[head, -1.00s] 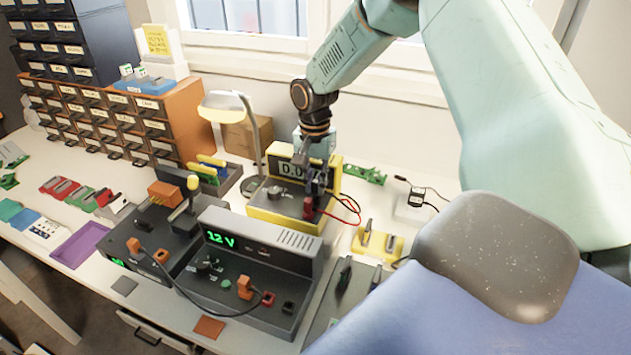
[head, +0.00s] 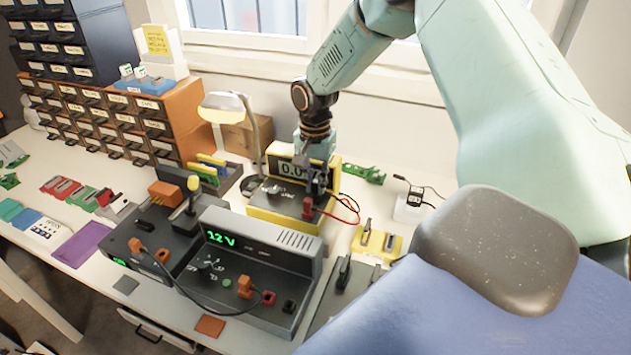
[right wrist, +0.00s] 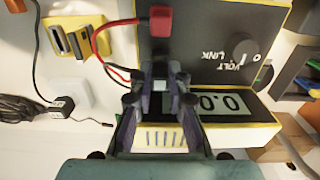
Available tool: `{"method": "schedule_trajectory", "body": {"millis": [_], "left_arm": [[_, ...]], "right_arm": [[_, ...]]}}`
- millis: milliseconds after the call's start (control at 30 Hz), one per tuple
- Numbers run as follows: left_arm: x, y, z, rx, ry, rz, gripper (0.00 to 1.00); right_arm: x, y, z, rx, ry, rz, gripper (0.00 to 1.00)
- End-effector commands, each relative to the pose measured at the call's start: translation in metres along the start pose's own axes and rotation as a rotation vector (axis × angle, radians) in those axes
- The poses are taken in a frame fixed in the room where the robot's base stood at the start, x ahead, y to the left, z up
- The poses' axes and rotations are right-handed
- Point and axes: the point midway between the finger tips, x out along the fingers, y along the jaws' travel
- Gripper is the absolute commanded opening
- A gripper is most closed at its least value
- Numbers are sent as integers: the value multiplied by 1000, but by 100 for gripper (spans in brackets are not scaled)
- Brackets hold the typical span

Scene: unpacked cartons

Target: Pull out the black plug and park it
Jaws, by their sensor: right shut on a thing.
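The yellow-and-black meter (head: 283,223) stands on the bench and shows a "0.0" display. A red plug (head: 307,208) sits in its front part; it also shows in the right wrist view (right wrist: 160,20). My right gripper (head: 317,186) is over the meter, just behind the red plug, pointing down. Its fingers are shut on the black plug (right wrist: 159,72), which is mostly hidden between them. I cannot tell whether the plug is still seated in the meter. Red and black leads run off to the right. My left gripper is not in view.
A yellow holder with grey uprights (head: 377,243) stands right of the meter, near a black adapter (head: 416,197). A 12 V supply (head: 250,262) with orange plugs stands in front. A lamp (head: 228,106) is close on the left. A green board (head: 365,175) lies behind.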

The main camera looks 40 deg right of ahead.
Motion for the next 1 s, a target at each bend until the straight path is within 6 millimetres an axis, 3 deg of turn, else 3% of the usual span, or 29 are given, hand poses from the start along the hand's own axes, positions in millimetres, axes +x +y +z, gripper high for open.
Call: {"method": "schedule_trajectory", "body": {"millis": [1000], "left_arm": [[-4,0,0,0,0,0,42]], "right_arm": [[8,1,-1,0,-3,-4,0]]}}
